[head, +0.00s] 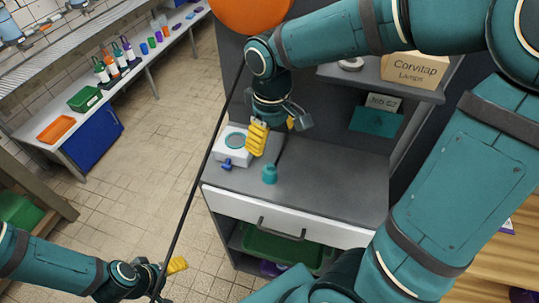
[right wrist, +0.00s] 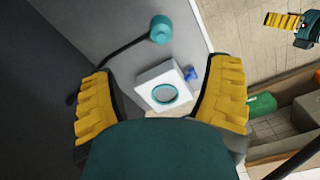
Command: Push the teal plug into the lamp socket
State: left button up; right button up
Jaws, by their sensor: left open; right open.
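The teal plug (head: 269,174) stands on the grey worktop with a black cord running from it; it also shows in the right wrist view (right wrist: 160,29). The lamp socket looks like the white box with a teal ring (head: 233,141), left of and behind the plug; it also shows in the right wrist view (right wrist: 164,91). My right gripper (head: 268,140) is open and empty above the worktop, beside the box. In the right wrist view, the box shows between its fingers and the plug lies beyond them. My left gripper (head: 175,267) is open, low at the left, away from the worktop.
A small blue piece (head: 227,164) sits at the box's front edge. The worktop (head: 320,190) is clear to the right of the plug. A drawer front (head: 290,222) is below. A shelf with a Corvitap carton (head: 414,69) hangs above. A side bench (head: 70,130) stands left.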

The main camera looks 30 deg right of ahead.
aim_at(270, 168)
pick_arm(q)
jog(key=shift+w+d, duration=0.2)
jog(key=shift+w, duration=0.1)
pick_arm(e)
jog(key=shift+w+d+r, duration=0.1)
jog(key=shift+w, duration=0.15)
pick_arm(q)
jog(key=shift+s, duration=0.1)
jog(key=shift+s+f+b, duration=0.15)
jog(key=shift+f+b, duration=0.4)
jog(key=shift+s+f+b, duration=0.15)
jog(key=shift+f+b, duration=0.35)
jog(key=shift+b, duration=0.05)
pick_arm(e)
notch_tip(270, 168, down, 9)
jog(key=shift+r, duration=0.15)
jog(key=shift+s+a+f+b, duration=0.15)
jog(key=shift+f+b, duration=0.3)
jog(key=shift+f, duration=0.85)
jog(key=shift+a+f+b, duration=0.1)
jog(key=shift+f+b, duration=0.35)
jog(key=shift+f, duration=0.85)
pick_arm(q)
jog(key=shift+w+f, duration=0.15)
jog(key=shift+f, duration=0.7)
